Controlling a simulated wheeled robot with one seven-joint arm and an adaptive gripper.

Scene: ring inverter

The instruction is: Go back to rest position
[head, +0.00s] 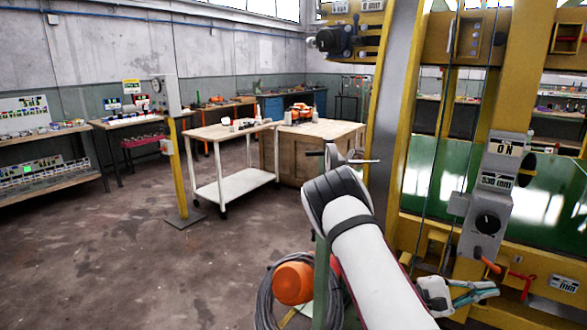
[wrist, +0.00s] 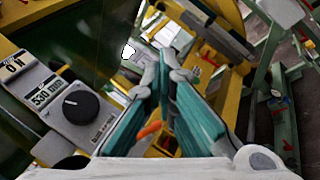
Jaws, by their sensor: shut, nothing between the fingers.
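My gripper (head: 488,291) is at the lower right of the head view, with teal finger pads and pale metal parts. It is shut and empty. It is just below the grey control box (head: 487,205) on the yellow machine frame. In the wrist view the teal fingers (wrist: 163,62) meet at their tips. The box has a black knob (head: 487,223), which also shows in the wrist view (wrist: 79,107), and labels reading "ON" and "530 mm". An orange lever (head: 488,263) is under the knob. My white arm reaches in from the bottom of the head view.
The yellow machine frame (head: 395,130) and a green panel (head: 425,170) stand close on the right. A red valve-like handle (head: 521,286) is right of my gripper. A white wheeled cart (head: 222,180) and wooden crate (head: 300,155) stand further back. The floor at left is open.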

